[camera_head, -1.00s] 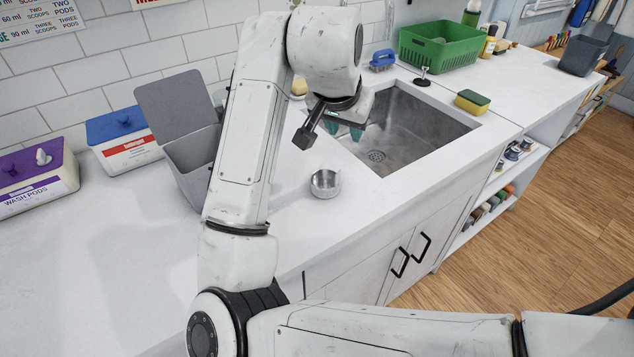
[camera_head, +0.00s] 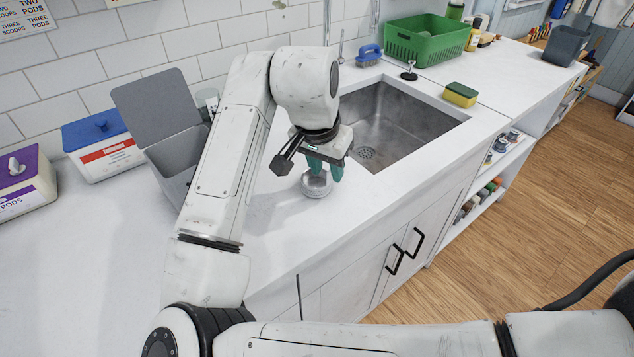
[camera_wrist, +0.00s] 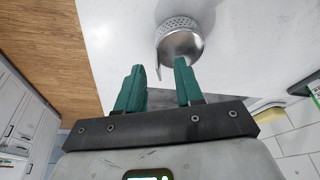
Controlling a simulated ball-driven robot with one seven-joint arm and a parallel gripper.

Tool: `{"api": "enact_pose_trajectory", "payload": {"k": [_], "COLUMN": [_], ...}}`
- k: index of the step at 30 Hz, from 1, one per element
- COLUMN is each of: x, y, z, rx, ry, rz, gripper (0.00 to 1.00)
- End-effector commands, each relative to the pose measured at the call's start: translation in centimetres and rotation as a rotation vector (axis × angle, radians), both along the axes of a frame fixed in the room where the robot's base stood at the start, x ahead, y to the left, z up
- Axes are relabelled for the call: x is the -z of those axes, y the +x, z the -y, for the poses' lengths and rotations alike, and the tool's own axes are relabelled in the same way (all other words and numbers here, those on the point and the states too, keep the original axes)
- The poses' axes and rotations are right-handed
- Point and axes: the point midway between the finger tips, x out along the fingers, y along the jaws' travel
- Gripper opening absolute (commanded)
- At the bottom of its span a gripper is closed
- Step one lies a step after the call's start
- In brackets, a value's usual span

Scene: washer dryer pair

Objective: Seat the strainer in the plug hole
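The strainer (camera_head: 317,185) is a small silvery metal cup standing on the white counter left of the sink. In the wrist view the strainer (camera_wrist: 181,42) shows perforated holes and lies just beyond the fingertips, nearer the right finger. My gripper (camera_head: 326,172) is above the strainer in the head view and partly covers it. The plug hole (camera_head: 366,153) is a round drain in the floor of the metal sink (camera_head: 405,125).
A grey lidded bin (camera_head: 178,160) stands left of my arm, with a blue-lidded tub (camera_head: 105,150) beyond. A black-topped plug (camera_head: 409,72), a sponge (camera_head: 461,94), a blue brush (camera_head: 369,53) and a green basket (camera_head: 425,40) stand around the sink. The counter's front strip is clear.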

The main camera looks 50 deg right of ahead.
Motion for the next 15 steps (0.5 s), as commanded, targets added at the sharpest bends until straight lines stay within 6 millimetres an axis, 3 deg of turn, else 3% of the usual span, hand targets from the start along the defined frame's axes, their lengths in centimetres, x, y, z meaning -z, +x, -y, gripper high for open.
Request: {"api": "enact_pose_trajectory", "payload": {"k": [6, 14, 15], "x": [2.3, 2.5, 2.4], "y": [0.1, 0.1, 0.1], "z": [0.7, 0.8, 0.8], "rx": [0.0, 0.0, 0.0], "ry": [0.001, 0.0, 0.0], "rz": [-0.001, 0.0, 0.0], "gripper": [0.36, 0.36, 0.32]}}
